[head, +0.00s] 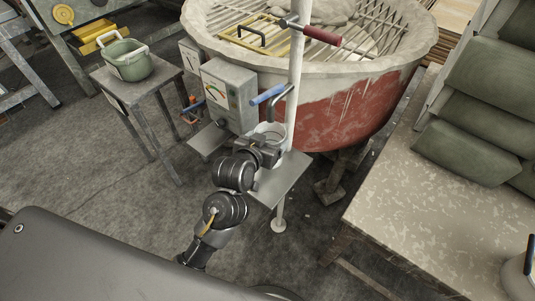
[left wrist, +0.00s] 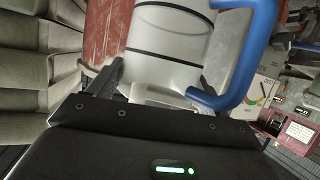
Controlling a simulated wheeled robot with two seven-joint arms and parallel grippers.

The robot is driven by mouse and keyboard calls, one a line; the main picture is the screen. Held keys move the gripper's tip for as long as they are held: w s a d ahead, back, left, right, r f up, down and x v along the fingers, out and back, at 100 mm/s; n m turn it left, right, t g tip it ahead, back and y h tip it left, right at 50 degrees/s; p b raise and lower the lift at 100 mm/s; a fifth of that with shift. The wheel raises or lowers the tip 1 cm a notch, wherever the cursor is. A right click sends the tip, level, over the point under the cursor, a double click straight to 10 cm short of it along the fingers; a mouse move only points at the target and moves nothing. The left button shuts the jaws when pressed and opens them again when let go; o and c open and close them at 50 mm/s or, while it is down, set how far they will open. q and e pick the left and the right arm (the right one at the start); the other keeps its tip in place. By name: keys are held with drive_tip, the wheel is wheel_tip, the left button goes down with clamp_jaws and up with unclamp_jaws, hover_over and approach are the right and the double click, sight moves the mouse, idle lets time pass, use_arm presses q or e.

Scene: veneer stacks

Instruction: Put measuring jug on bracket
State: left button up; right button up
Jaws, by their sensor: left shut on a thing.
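The measuring jug (head: 272,130) is a whitish cylinder beside the pale upright pole, partly hidden by my gripper in the head view. In the left wrist view the jug (left wrist: 170,35) shows dark rings and a thick blue handle (left wrist: 250,50). My left gripper (head: 265,146) is shut on the jug, with a finger on each side of it. The bracket (head: 283,180) is a flat grey plate on the pole, below and close to the jug in the head view. I cannot tell whether they touch. My right gripper is out of view.
A grey control box (head: 229,95) stands left of the pole. Behind is a large red-and-white tub (head: 345,108). Blue (head: 267,94) and red (head: 322,35) grips stick out near the pole. A stool (head: 150,88) with a green pot (head: 128,62) stands left; a speckled table (head: 410,215) stands right.

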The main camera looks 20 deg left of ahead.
use_arm(q)
drive_tip(key=shift+f, duration=2.15)
drive_tip(key=o, duration=1.3)
drive_tip(key=shift+f, duration=0.15)
drive_tip(key=shift+c, duration=0.2)
drive_tip(key=v, duration=1.2)
